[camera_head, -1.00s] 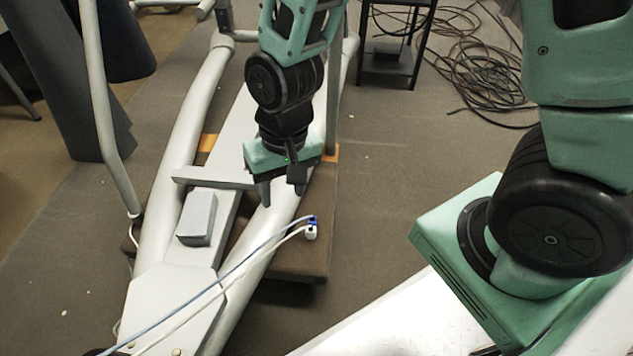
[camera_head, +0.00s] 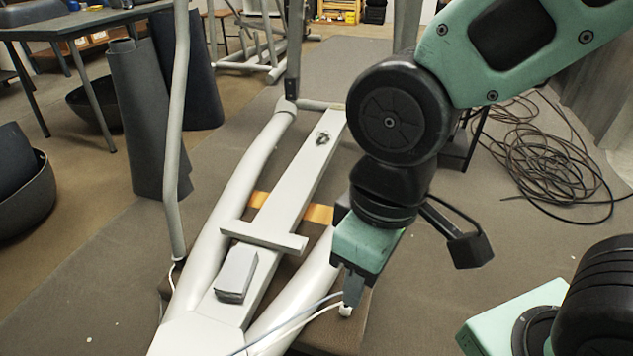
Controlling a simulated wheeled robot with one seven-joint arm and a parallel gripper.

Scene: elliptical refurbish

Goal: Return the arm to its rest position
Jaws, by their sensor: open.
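My arm comes in from the upper right, with its large black joint in front of the frame of the white elliptical machine (camera_head: 277,205). My gripper (camera_head: 352,290) hangs down over the lower middle of the view, seen from the side. The near finger shows and the other is mostly hidden behind it. The fingers are at, or in front of, the end of a blue and a white cable (camera_head: 300,318). I see nothing held between them. A white plug end (camera_head: 345,310) shows just below the fingertip.
A brown board (camera_head: 345,335) lies under the machine. A grey box (camera_head: 236,273) sits on its beam. Dark rolled mats (camera_head: 140,120) stand at left near a table (camera_head: 70,25). Coiled black cable (camera_head: 545,165) lies on the floor at right. The floor left of the machine is largely clear.

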